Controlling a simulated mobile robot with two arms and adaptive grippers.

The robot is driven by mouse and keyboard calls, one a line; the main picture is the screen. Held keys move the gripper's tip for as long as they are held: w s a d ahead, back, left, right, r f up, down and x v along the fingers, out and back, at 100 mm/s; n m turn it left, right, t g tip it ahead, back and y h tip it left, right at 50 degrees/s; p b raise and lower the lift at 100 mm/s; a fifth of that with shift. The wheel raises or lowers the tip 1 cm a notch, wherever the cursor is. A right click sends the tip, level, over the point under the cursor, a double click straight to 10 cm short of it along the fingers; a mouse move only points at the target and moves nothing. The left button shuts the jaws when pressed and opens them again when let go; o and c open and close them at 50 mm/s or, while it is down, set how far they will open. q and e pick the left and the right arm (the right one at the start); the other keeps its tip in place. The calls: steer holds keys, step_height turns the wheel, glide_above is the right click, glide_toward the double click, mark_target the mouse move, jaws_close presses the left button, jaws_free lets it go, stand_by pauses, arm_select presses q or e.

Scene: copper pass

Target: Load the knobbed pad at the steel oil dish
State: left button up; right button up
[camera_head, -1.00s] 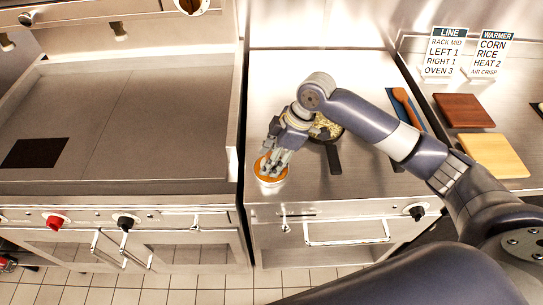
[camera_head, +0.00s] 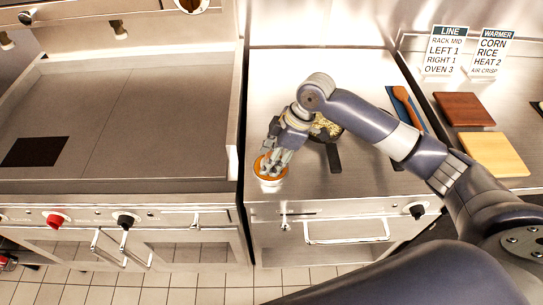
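A small round steel dish (camera_head: 271,181) with orange-brown oil stands near the front edge of the steel counter, left of its middle. My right gripper (camera_head: 270,168) points down into the dish, its fingertips at the oil. No knobbed pad can be made out; the fingers cover part of the dish, so I cannot tell whether a pad is between them or how far they are closed. My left gripper is not in view.
A dark pan (camera_head: 334,158) with pale food sits behind my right wrist, handle toward the front. A wooden spoon (camera_head: 404,97) lies on a blue mat (camera_head: 394,96). Brown (camera_head: 463,109) and yellow boards (camera_head: 493,153) lie right. The flat griddle (camera_head: 150,110) is left, with a black square (camera_head: 35,152).

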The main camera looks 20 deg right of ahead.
steer(key=shift+s+f+p, duration=0.1)
steer(key=shift+s+p, duration=0.05)
steer(key=shift+p, duration=0.2)
stand_by(1.3)
step_height(320, 180, up, 7)
steer(key=p, duration=0.8)
stand_by(0.4)
stand_by(0.3)
steer(key=shift+m+b, duration=0.3)
steer(key=shift+b, duration=0.3)
steer(key=s+d+r+m+t+h+b, duration=0.3)
steer(key=m+b, duration=0.6)
steer(key=m, duration=0.5)
steer(key=s+d+r+h, duration=0.1)
steer(key=s, duration=0.1)
steer(key=shift+s+r+b, duration=0.3)
steer(key=shift+r, duration=0.1)
